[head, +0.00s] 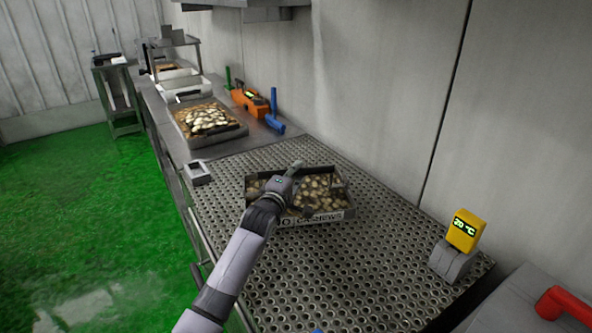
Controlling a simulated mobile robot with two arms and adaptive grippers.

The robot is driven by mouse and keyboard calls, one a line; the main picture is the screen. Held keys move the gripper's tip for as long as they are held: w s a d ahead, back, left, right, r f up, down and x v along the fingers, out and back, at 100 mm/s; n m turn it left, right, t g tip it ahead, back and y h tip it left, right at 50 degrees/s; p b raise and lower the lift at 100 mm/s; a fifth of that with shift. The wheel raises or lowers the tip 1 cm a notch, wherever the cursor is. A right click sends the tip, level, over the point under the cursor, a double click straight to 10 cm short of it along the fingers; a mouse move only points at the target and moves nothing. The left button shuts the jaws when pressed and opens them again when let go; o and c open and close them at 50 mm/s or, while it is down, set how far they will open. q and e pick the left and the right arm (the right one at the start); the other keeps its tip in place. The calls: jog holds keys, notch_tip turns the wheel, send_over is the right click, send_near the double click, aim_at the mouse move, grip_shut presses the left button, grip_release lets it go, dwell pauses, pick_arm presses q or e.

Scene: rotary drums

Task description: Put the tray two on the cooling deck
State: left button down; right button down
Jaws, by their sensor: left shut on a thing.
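The tray (333,215) is dark with a pale front label that ends in "CASHEWS" and holds pale nuts. It sits on or just above the perforated metal cooling deck (330,270), near the middle of its far half; I cannot tell whether it touches. My left arm comes in from the lower left, and my left gripper (297,176) is shut on the tray from above its left part. The gripper and wrist hide part of the tray's left side and label, including most of the number.
A larger tray of nuts (223,141) stands on the counter beyond the deck. An orange device (250,103) and a blue tool (273,112) are by the wall. A yellow 20 °C display (465,231) stands at the deck's right edge.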

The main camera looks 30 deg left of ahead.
pick_arm(q)
jog(key=shift+r, duration=0.25)
jog(key=c, duration=1.9)
grip_release()
jog(key=shift+f, duration=0.35)
jog(key=o, duration=0.4)
jog(key=shift+s+r, duration=0.1)
jog(key=shift+c, duration=0.2)
jog(key=shift+o, duration=0.4)
jog(key=s, duration=0.4)
jog(key=s+d, duration=0.1)
jog(key=s, duration=0.7)
jog(key=shift+d+r, duration=0.1)
jog(key=shift+d, duration=0.05)
